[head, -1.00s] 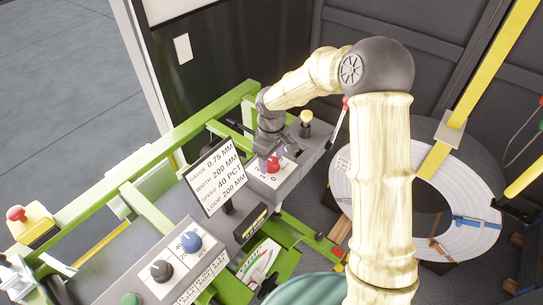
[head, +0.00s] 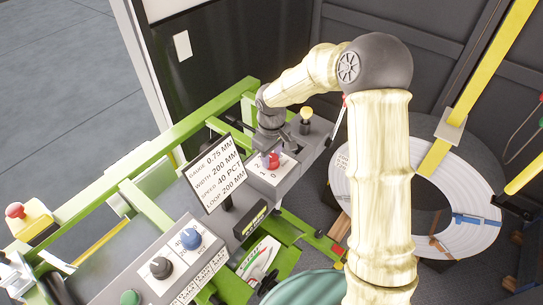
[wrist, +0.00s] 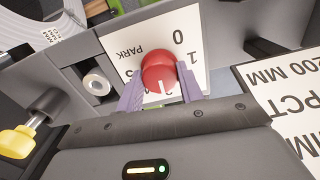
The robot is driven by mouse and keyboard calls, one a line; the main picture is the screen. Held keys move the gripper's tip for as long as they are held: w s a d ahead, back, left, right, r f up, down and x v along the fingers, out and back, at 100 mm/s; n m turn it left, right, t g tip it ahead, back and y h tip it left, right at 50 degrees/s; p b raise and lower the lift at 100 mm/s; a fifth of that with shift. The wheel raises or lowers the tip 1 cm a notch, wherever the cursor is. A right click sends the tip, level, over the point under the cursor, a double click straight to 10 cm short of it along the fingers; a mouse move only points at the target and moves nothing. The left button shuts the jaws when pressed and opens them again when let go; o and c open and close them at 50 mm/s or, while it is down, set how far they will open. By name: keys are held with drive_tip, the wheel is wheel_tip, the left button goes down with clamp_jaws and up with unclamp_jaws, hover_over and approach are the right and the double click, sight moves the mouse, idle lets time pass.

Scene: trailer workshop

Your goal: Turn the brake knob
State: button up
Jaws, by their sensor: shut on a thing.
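The brake knob is a red round knob (wrist: 158,72) on a white dial plate (wrist: 118,47) marked 0, 1 and PARK; other marks are partly hidden. A white pointer line on the knob points to the bottom of the wrist view, near a partly covered mark that looks like a 2. My gripper (wrist: 160,80) has its purple fingers on both sides of the knob and is shut on it. In the head view the knob (head: 274,161) shows beneath my gripper (head: 267,152), and the plate is partly covered.
A tilted sign (head: 214,174) stands close to the left of the knob. A yellow-topped knob (head: 306,114) stands behind to the right. Blue (head: 190,238) and black (head: 161,267) knobs sit nearer on the console. A white coil (head: 470,240) lies on the right.

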drive_tip(key=m+b, duration=0.2)
drive_tip(key=m, duration=0.1)
drive_tip(key=shift+m, duration=0.3)
drive_tip(key=m+b, duration=0.1)
drive_tip(key=m, duration=0.2)
drive_tip(key=shift+m+b, duration=0.3)
drive_tip(key=shift+b, duration=0.05)
drive_tip(key=m, duration=0.3)
drive_tip(key=shift+m+b, duration=0.3)
drive_tip(key=shift+b, duration=0.1)
drive_tip(key=m, duration=0.3)
drive_tip(key=shift+r+m, duration=0.1)
drive_tip(key=shift+m, duration=0.2)
drive_tip(key=m, duration=0.6)
drive_tip(key=shift+r+p, duration=0.1)
drive_tip(key=shift+p, duration=0.3)
drive_tip(key=m+p, duration=0.2)
drive_tip(key=m, duration=0.3)
drive_tip(key=shift+w+m, duration=0.1)
drive_tip(key=shift+m, duration=0.2)
drive_tip(key=o, duration=1)
